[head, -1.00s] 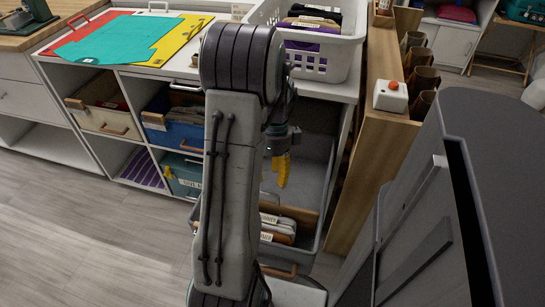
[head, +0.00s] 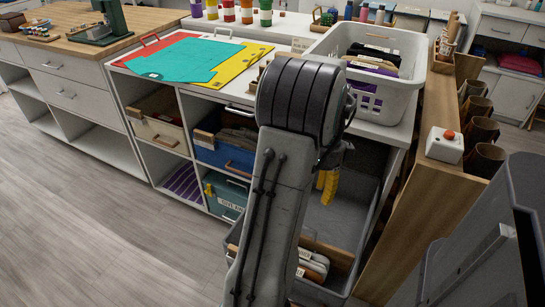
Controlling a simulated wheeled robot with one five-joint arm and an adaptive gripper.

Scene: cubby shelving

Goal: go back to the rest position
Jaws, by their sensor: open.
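My gripper (head: 327,184), with yellow fingers, hangs pointing down behind my arm in the head view, partly hidden by it. It is over the pulled-out grey bin (head: 352,222) under the white counter. The fingers look apart from the bin's contents, and nothing shows between them. Folded items with white labels (head: 314,262) lie in the front of the bin.
A white basket (head: 390,100) with folded cloths stands on the counter. Coloured sheets (head: 190,60) lie to its left. Cubbies below hold a blue bin (head: 222,148) and others. A wooden panel (head: 425,190) with a red-button box (head: 445,145) stands right. Floor at left is clear.

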